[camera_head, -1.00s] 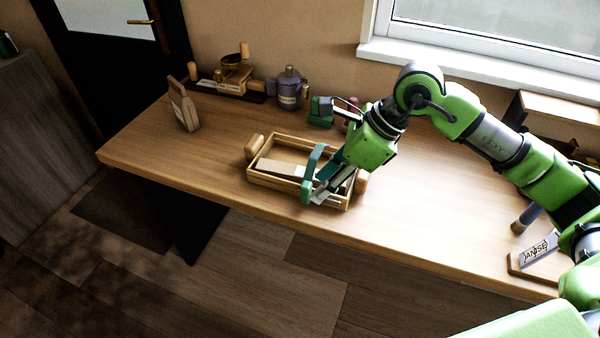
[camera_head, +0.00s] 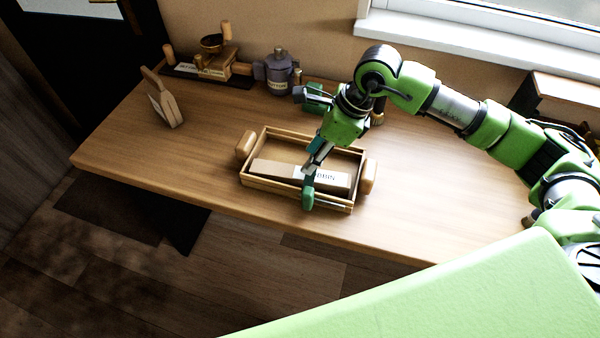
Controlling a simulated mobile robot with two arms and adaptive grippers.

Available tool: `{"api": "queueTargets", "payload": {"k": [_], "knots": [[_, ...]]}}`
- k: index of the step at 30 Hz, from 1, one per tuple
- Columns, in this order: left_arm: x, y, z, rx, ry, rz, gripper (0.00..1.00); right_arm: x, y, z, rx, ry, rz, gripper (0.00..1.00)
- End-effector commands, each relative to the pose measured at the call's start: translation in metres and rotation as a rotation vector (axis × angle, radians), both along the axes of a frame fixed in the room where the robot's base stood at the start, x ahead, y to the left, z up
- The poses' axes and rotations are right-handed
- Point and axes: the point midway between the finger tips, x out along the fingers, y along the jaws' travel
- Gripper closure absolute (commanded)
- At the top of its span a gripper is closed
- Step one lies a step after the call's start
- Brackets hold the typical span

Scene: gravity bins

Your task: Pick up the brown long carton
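The brown long carton (camera_head: 272,168), with a white lettered label toward its right end, lies lengthwise inside a shallow wooden tray (camera_head: 270,187) on the table. My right gripper (camera_head: 309,188) reaches down over the tray from above. Its green-tipped finger crosses in front of the carton's middle and hides part of it. The fingers overlap in this view, so their opening and any hold on the carton cannot be told. My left gripper is not in view.
The tray has rounded wooden handles at both ends. The table left of the tray is clear.

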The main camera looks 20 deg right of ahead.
Motion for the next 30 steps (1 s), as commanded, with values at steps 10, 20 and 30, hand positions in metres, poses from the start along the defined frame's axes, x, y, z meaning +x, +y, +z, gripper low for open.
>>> {"api": "queueTargets", "payload": {"k": [10, 20, 30], "knots": [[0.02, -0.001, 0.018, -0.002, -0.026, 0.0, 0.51, 0.003, 0.01, -0.029, 0.0, 0.004, 0.0, 0.65], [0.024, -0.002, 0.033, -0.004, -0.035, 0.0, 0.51, 0.009, 0.02, -0.066, 0.001, 0.0, 0.0, 0.65], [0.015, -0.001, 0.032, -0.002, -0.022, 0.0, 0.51, 0.01, 0.02, -0.067, 0.0, -0.002, 0.001, 0.99]]}}
